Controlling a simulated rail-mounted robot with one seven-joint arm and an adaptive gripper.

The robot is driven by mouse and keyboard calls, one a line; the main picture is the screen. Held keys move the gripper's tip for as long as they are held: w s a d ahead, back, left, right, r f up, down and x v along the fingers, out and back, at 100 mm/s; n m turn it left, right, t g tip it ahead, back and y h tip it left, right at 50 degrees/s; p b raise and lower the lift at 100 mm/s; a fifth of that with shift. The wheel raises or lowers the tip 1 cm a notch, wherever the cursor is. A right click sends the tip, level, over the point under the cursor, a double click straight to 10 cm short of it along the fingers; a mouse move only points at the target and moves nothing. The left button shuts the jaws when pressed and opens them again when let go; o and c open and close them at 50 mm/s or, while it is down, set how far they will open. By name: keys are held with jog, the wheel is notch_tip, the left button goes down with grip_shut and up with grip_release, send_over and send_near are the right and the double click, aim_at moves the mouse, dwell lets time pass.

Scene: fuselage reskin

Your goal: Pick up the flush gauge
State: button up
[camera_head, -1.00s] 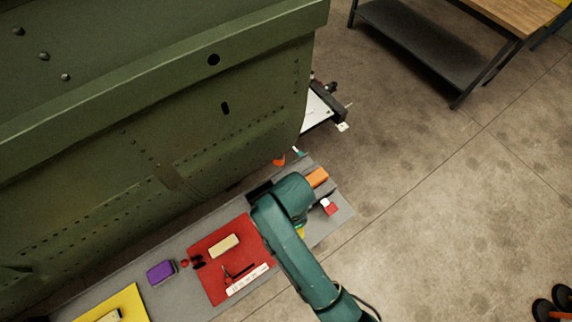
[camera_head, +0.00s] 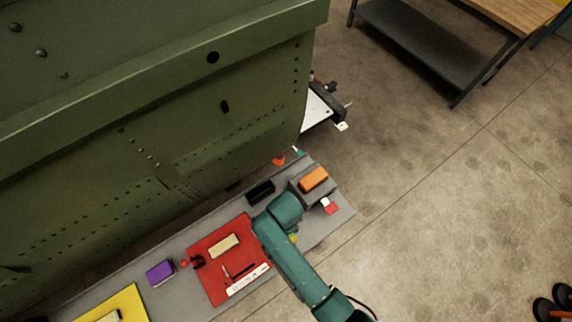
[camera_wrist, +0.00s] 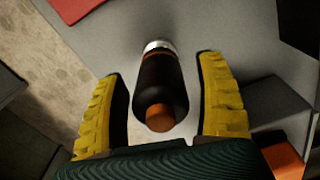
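A dark cylinder with an orange end and a silver ring at its far end (camera_wrist: 162,85) lies in the middle of the wrist view. It looks like the flush gauge, though I cannot be sure. My gripper (camera_wrist: 160,66) is open, with one yellow ribbed finger on each side of the cylinder. Gaps show between the cylinder and both fingers. In the head view my arm hides the cylinder, and only a bit of yellow (camera_head: 293,238) shows beside the arm.
An orange block (camera_head: 313,179) sits on a grey box, with a black tray (camera_head: 260,192) to its left. A red mat (camera_head: 209,276) with small parts and a purple block (camera_head: 160,272) lie further left. A red-and-white item (camera_head: 329,206) is near the right end. The green fuselage panel (camera_head: 110,180) rises behind.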

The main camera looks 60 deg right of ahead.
jog(key=c, duration=1.1)
